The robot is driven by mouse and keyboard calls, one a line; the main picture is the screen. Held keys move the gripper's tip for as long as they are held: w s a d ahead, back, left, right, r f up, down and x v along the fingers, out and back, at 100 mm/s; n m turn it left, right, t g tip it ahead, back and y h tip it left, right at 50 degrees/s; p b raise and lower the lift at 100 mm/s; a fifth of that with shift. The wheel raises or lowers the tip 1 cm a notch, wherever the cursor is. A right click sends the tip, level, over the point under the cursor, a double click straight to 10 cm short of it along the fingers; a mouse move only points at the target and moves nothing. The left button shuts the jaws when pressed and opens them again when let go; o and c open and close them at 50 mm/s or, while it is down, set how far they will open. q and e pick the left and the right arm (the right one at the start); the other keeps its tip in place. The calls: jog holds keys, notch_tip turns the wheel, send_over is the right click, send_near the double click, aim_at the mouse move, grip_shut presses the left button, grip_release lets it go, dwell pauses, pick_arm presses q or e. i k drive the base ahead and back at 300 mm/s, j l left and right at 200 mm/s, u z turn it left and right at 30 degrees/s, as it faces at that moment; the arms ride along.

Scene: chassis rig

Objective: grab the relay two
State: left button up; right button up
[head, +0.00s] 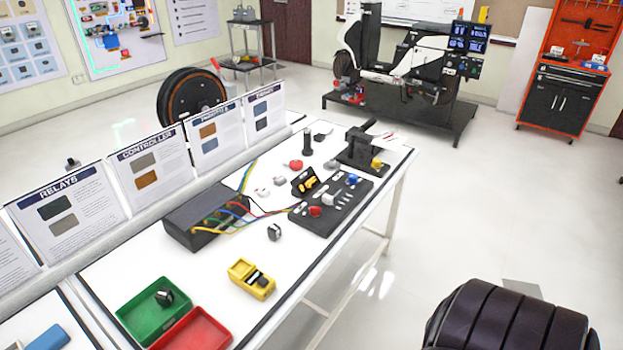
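Two small dark relay-like blocks with pale sides show in the head view. One dark block (274,231) sits on the white table in front of the black wired box. The other dark block (164,297) lies in the green bin (133,318) near the front left of the table. I cannot read a marking that tells which one is relay two.
A red bin (222,343) adjoins the green one. A yellow meter (251,279), the wired black box (203,218) and a black component board (332,206) occupy the white table (215,265). Upright panels (67,207) line its back.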

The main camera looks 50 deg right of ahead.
aim_at(274, 231)
jog(key=z, duration=1.15)
